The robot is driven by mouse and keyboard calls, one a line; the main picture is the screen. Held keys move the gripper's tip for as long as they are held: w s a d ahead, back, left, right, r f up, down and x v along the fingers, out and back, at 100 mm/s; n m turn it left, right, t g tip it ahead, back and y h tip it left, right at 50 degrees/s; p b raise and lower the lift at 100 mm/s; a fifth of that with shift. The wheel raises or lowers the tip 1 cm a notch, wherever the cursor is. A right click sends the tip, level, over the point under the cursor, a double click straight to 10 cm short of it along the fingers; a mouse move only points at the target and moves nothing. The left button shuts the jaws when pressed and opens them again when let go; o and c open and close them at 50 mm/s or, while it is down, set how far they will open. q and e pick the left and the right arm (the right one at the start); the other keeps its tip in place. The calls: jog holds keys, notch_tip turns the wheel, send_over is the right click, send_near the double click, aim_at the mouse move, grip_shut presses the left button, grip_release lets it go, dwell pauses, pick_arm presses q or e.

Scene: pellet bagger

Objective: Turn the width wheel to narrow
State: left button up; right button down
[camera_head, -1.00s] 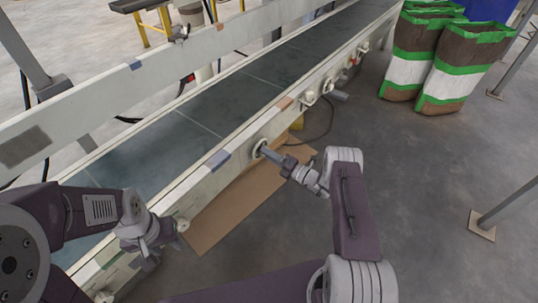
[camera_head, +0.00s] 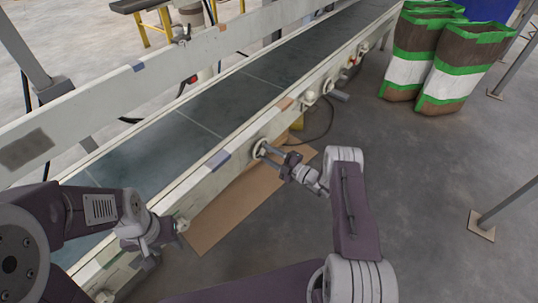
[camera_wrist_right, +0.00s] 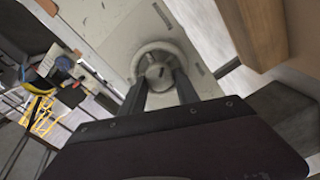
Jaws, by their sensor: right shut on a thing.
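The width wheel (camera_head: 259,149) is a small pale round knob on the near side rail of the conveyor. In the right wrist view the wheel (camera_wrist_right: 158,62) sits at the top middle, with a dark slot mark on its hub. My right gripper (camera_head: 266,151) reaches it from the right, and its two dark fingers are closed on the wheel's hub; they also show in the right wrist view (camera_wrist_right: 160,88). My left gripper (camera_head: 180,226) is beside the rail's near end at lower left, apart from the wheel. Its fingers are too small to read.
The conveyor belt (camera_head: 205,110) runs from lower left to upper right between pale rails. More knobs (camera_head: 309,97) sit further along the near rail. A cardboard sheet (camera_head: 235,205) lies on the floor below. Filled sacks (camera_head: 453,75) stand at upper right.

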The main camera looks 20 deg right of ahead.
jog(key=shift+m, duration=0.4)
jog(key=c, duration=0.9)
grip_release()
jog(key=shift+s+d, duration=0.1)
jog(key=p+v, duration=0.4)
jog(key=v, duration=0.4)
jog(key=shift+s+d, duration=0.25)
jog(key=shift+s, duration=0.05)
